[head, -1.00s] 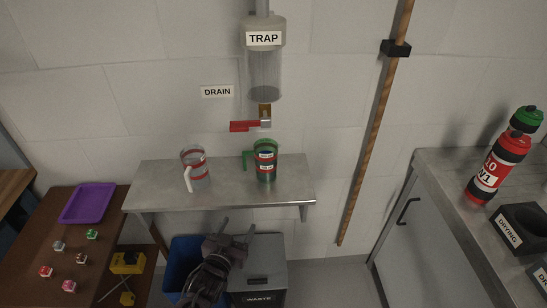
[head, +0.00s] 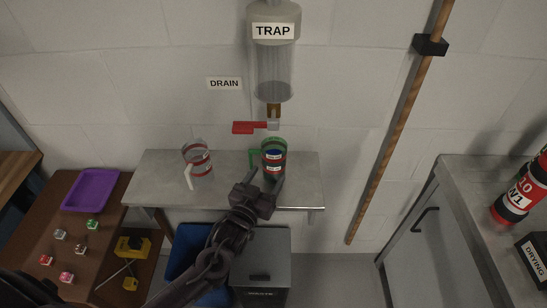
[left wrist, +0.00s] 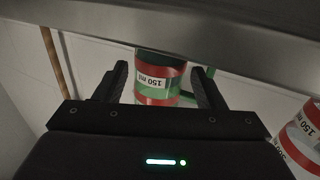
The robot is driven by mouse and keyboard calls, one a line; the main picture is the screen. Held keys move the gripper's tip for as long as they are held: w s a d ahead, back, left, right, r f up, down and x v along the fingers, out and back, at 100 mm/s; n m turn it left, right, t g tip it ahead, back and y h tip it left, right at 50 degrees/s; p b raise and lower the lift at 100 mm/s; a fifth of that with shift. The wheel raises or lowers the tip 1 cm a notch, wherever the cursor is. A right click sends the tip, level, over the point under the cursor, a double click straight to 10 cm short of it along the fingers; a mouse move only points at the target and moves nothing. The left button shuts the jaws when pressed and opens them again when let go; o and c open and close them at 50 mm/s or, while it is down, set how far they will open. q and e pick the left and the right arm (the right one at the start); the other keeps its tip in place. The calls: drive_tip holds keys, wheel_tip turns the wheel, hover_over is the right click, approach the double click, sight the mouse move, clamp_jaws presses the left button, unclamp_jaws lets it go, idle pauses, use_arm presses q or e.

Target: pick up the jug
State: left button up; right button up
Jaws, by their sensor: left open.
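A clear jug with a green rim, green handle and red bands (head: 273,155) stands on the metal shelf (head: 225,197), below the trap. A second clear jug with red bands and a white handle (head: 197,158) stands to its left. My left gripper (head: 263,182) is open at the near side of the green-handled jug. In the left wrist view this jug (left wrist: 158,92) shows between the two open fingers (left wrist: 162,75), with a 150 ml label. I cannot tell how far the fingers reach around it. The other jug (left wrist: 305,135) is at the lower right there. My right gripper is not in view.
The trap cylinder (head: 273,65) hangs above, with a red valve lever (head: 243,127) just over the jug. A wooden pole (head: 390,130) leans at the right. A waste bin (head: 270,262) and blue bin (head: 185,245) stand below. The shelf's right end is clear.

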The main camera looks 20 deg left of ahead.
sight(270, 171)
use_arm(q)
drive_tip(key=w, duration=0.1)
drive_tip(key=p, duration=0.1)
drive_tip(key=w, duration=0.1)
drive_tip(key=shift+w+d+r, duration=0.1)
drive_tip(key=shift+w+r, duration=0.15)
drive_tip(key=shift+w, duration=0.1)
drive_tip(key=shift+w+d+f+p, duration=0.15)
drive_tip(key=shift+w+p, duration=0.25)
drive_tip(key=shift+w, duration=0.75)
drive_tip(key=shift+w+f, duration=0.15)
drive_tip(key=shift+w, duration=0.15)
drive_tip(key=c, duration=0.7)
drive_tip(key=shift+c, duration=0.6)
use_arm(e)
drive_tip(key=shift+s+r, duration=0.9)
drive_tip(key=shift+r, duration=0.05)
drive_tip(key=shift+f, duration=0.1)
